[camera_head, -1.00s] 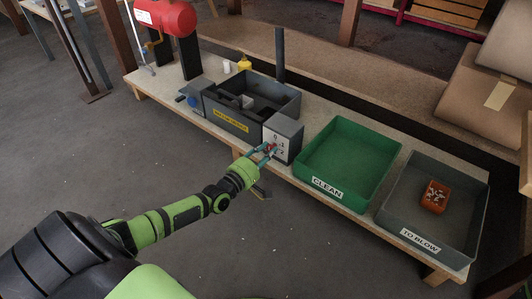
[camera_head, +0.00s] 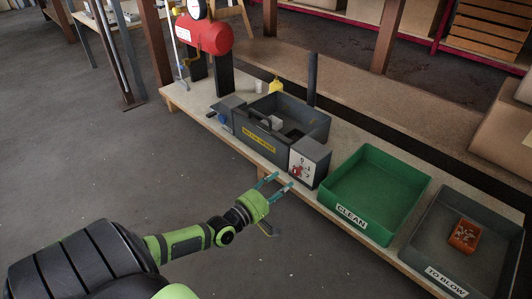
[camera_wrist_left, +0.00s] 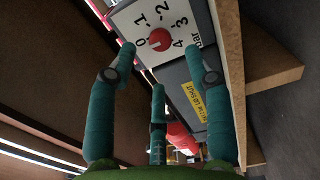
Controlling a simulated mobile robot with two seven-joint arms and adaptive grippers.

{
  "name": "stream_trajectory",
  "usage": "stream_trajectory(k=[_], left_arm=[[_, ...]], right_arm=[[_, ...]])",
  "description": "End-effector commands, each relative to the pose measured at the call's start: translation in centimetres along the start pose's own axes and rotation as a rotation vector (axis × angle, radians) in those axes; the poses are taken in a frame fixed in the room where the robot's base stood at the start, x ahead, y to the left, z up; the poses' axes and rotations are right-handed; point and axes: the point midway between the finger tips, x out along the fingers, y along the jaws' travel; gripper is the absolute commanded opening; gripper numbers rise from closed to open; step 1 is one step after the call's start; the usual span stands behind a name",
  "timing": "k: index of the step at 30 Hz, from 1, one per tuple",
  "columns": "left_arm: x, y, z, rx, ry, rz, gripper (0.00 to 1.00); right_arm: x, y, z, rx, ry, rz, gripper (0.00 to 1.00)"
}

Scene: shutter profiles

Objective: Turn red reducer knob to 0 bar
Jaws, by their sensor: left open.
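The red reducer knob (camera_head: 297,171) sits on the white dial face of a grey box (camera_head: 318,158) at the bench's front edge. In the left wrist view the knob (camera_wrist_left: 160,39) shows whole, with the numbers 0 to 4 and "bar" printed around it. I cannot tell for sure which number it points at. My left gripper (camera_head: 282,181) is open and empty, in front of the dial and apart from the knob. In the left wrist view its teal fingers (camera_wrist_left: 159,72) are spread, with the knob beyond them. My right gripper is not in view.
A grey bin with a yellow label (camera_head: 258,142) stands left of the dial box. A green CLEAN tray (camera_head: 351,215) and a grey TO BLOW tray (camera_head: 441,278) stand to the right. A red tank (camera_head: 205,36) is at the back left. The floor before the bench is clear.

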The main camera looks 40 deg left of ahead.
Motion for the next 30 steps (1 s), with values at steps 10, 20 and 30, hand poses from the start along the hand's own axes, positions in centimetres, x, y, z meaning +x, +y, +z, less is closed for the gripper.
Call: stream_trajectory(k=[10, 20, 30], left_arm=[[-5.5, -0.1, 0.1, 0.000, -0.002, -0.002, 0.51], [-6.2, 0.0, 0.1, 0.000, -0.002, -0.001, 0.51], [-5.7, 6.9, 6.9, 0.181, -0.086, 0.107, 0.52]], right_arm=[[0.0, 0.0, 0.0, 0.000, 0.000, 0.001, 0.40], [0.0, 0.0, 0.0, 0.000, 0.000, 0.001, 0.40], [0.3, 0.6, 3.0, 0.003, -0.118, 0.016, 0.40]])
